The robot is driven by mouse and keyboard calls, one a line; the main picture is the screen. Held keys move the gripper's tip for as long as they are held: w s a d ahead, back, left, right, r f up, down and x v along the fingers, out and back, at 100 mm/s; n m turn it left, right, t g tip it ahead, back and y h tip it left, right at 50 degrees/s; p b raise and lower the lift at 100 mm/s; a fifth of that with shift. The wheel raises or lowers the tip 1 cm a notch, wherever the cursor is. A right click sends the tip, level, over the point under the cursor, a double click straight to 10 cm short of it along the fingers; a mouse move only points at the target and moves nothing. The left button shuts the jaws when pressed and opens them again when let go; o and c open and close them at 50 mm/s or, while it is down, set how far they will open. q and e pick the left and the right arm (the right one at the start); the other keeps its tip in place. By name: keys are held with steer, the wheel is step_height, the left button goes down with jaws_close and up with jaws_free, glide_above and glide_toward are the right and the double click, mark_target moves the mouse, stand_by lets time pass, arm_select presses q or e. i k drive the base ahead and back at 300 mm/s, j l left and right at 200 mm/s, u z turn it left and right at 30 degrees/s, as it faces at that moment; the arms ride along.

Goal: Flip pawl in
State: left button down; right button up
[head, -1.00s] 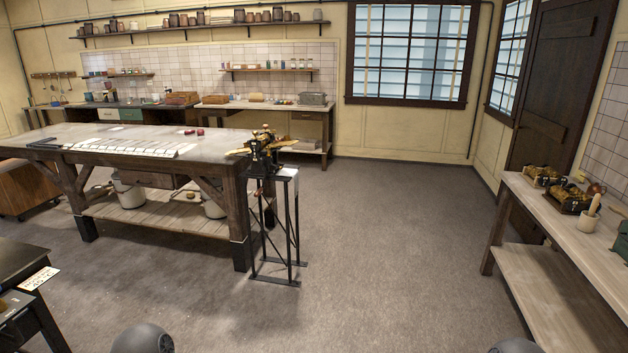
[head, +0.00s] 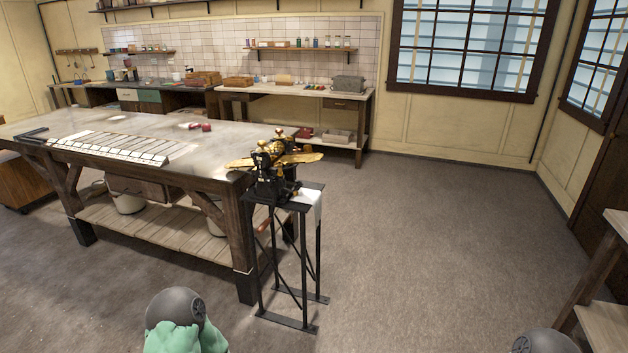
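A small black and brass machine (head: 272,170) stands on a tall black metal stand (head: 289,250) at the right end of the big workbench. Brass arms stick out from it to both sides. The pawl is too small to make out at this distance. Rounded grey parts of my own arms show at the bottom edge, one left of centre and one at the right. Neither of my grippers is in view.
A large wooden workbench (head: 218,160) with a row of pale plates (head: 120,147) and small red pieces (head: 201,127) stands at the left. A side table (head: 606,325) is at the right edge. The grey floor (head: 430,240) between is clear.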

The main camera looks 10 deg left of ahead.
mark_target(296, 194)
steer(key=i+u, duration=0.2)
steer(key=i, duration=0.3)
steer(key=i+l+u, duration=0.25)
steer(key=i, duration=0.25)
steer(key=i+l+u, duration=0.2)
steer(key=i, duration=0.25)
steer(key=i+l+u, duration=0.2)
steer(key=i, duration=0.3)
steer(key=l, duration=0.1)
